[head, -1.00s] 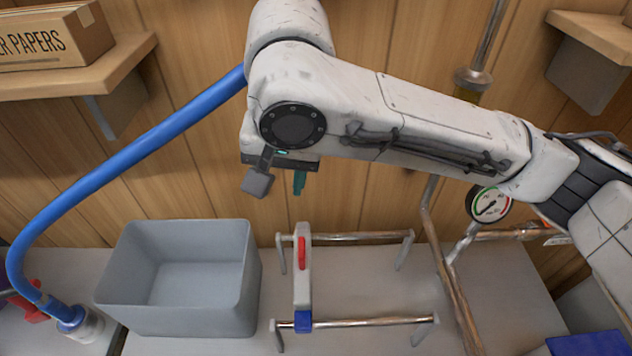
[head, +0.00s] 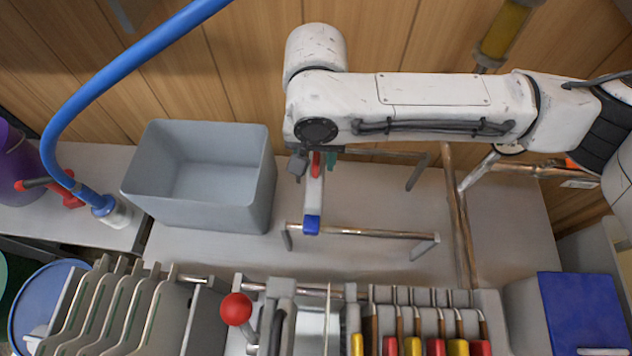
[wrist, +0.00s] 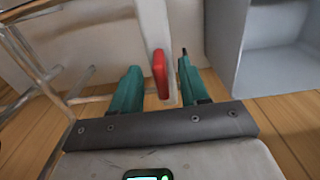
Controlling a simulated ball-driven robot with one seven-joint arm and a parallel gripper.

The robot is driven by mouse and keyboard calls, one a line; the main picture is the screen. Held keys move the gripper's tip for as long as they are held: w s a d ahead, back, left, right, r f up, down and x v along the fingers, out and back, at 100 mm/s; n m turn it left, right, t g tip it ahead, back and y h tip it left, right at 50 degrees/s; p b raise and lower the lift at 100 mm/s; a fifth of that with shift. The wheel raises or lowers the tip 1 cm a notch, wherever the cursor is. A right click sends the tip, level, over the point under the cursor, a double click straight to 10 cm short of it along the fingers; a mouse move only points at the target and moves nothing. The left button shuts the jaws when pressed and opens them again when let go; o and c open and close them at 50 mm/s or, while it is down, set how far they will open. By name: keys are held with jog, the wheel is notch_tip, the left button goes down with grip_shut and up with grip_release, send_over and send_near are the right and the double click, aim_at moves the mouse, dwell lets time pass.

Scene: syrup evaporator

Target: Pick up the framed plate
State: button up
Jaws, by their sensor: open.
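The framed plate (head: 313,196) stands edge-on across a rack of two metal rails, a pale narrow piece with a red grip at its far end and a blue block at its near end. My gripper (head: 315,164) is open over its far end, one finger to either side of the red grip. In the wrist view the plate (wrist: 148,25) runs up ahead, and the red grip lies between the teal fingers of my gripper (wrist: 160,63), with gaps showing. The plate's faces are mostly hidden.
A grey open bin (head: 200,195) stands left of the rack (head: 365,232). A press with several grey plates (head: 120,310), a red ball knob (head: 236,309) and coloured handles fills the near edge. A copper pipe (head: 456,220) rises right of the rack. A blue box (head: 588,310) stands near right.

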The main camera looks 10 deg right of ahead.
jog(key=shift+f, duration=0.9)
grip_shut()
jog(key=shift+r, duration=0.1)
